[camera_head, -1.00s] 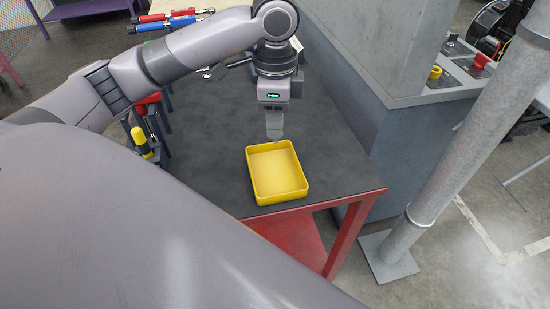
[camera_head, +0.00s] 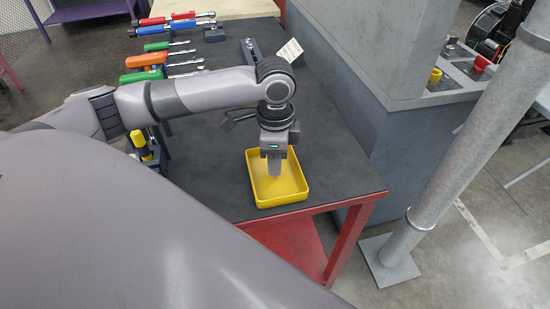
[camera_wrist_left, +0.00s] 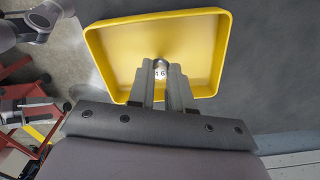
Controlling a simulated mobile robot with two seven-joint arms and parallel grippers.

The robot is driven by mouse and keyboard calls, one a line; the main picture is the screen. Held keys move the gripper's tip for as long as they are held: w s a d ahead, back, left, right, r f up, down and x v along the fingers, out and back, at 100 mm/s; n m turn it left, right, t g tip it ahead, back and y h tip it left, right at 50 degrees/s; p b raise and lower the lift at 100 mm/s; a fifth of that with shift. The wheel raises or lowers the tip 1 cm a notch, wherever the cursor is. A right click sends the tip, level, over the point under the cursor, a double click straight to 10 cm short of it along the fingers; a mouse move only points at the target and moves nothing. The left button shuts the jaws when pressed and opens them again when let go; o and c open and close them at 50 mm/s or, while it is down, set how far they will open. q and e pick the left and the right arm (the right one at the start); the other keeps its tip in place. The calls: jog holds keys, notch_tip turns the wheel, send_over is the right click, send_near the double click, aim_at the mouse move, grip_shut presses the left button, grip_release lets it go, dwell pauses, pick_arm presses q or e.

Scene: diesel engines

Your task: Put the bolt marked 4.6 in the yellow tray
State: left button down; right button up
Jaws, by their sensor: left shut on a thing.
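The yellow tray (camera_head: 288,188) lies on the dark workbench near its front right corner. It also shows in the left wrist view (camera_wrist_left: 118,52). My left gripper (camera_head: 274,174) points down over the tray, with its fingertips inside the tray's outline. In the left wrist view my left gripper (camera_wrist_left: 162,82) is shut on a small bolt (camera_wrist_left: 160,68) with a pale head. Its mark is only partly readable and looks like "4.6". I cannot tell whether the bolt touches the tray floor. My right gripper is not in view.
Screwdrivers and wrenches with green (camera_head: 157,46), orange (camera_head: 146,60), blue and red handles lie at the back left of the workbench (camera_head: 220,180). A white card (camera_head: 290,50) stands at the back. A grey pillar (camera_head: 450,150) stands right of the bench.

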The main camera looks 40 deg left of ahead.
pick_arm(q)
jog(key=c, duration=1)
grip_release()
jog(key=shift+f, duration=0.1)
jog(key=shift+c, duration=0.2)
notch_tip(320, 180, up, 12)
